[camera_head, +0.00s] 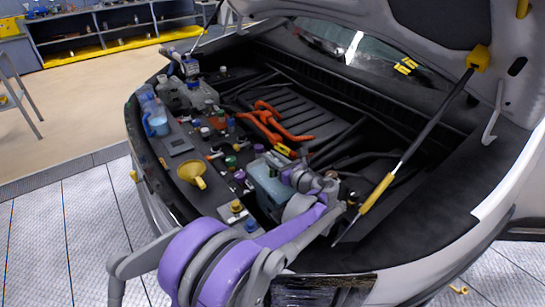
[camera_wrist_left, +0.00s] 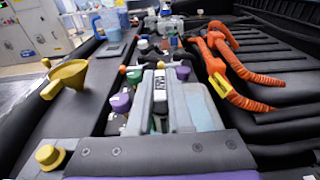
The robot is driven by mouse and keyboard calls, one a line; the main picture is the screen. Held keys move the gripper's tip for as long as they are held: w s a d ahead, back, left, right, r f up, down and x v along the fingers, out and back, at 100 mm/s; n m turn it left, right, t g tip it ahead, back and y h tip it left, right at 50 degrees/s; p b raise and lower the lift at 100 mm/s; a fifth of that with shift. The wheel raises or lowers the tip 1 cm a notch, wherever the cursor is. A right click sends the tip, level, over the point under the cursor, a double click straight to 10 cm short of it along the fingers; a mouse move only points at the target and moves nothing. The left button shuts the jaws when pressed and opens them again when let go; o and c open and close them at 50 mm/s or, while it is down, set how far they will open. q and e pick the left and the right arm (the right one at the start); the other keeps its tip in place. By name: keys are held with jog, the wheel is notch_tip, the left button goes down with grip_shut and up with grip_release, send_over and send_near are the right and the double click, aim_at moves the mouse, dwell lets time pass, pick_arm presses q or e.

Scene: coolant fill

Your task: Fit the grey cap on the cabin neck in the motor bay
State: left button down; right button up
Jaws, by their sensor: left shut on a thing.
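My left gripper (camera_head: 286,173) reaches over the motor bay from the front, beside the pale translucent tank (camera_head: 268,190). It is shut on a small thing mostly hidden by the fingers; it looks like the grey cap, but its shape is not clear. In the left wrist view, the gripper (camera_wrist_left: 160,82) points ahead over the tank (camera_wrist_left: 202,108). Purple (camera_wrist_left: 121,102), green and orange-topped fittings stand to its left. I cannot tell which neck is the cabin neck. My right gripper is not in view.
A yellow funnel (camera_head: 192,174) stands left of the gripper and a blue jug (camera_head: 155,120) farther back. Orange cables (camera_head: 268,122) run behind. A yellow-gripped hood strut (camera_head: 377,193) rises at the right. A yellow cap (camera_wrist_left: 49,156) is near the front.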

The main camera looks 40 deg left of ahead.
pick_arm(q)
jog(key=shift+f+b, duration=0.5)
jog(key=shift+f, duration=0.3)
jog(key=c, duration=0.8)
grip_release()
jog(key=shift+r, duration=0.1)
jog(key=shift+o, duration=0.2)
jog(key=v, duration=1)
jog(key=shift+d, duration=0.4)
jog(key=shift+s+r, duration=0.1)
